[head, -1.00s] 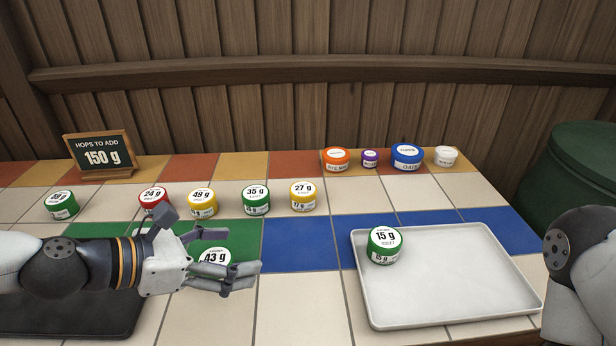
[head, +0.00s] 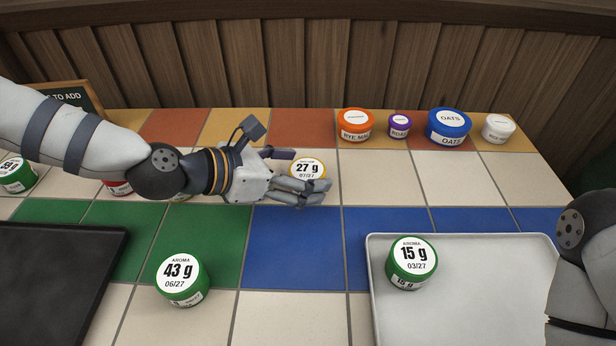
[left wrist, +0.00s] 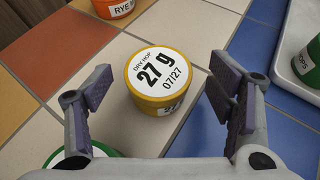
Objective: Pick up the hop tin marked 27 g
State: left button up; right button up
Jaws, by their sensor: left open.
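The hop tin marked 27 g (head: 307,167) is a yellow tin with a white lid label on the cream tiles. In the left wrist view the same tin (left wrist: 160,78) stands upright ahead of and between the open fingers. My left gripper (head: 297,173) is open at the tin, and its fingers partly cover it in the head view. In the left wrist view my left gripper (left wrist: 158,100) shows a gap on both sides of the tin. Part of my right arm shows at the right edge, but its gripper is out of view.
A green 43 g tin (head: 181,279) stands in front. A green 15 g tin (head: 411,262) is on the white tray (head: 480,305). A black tray (head: 60,290) lies front left. Rye malt (head: 355,125) and oats (head: 449,126) tubs stand behind. A green tin (left wrist: 85,155) edges into the wrist view.

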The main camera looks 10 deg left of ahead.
pick_arm(q)
jog(key=shift+x, duration=1)
jog(key=shift+a, duration=0.1)
jog(key=c, duration=1.2)
jog(key=shift+c, duration=0.2)
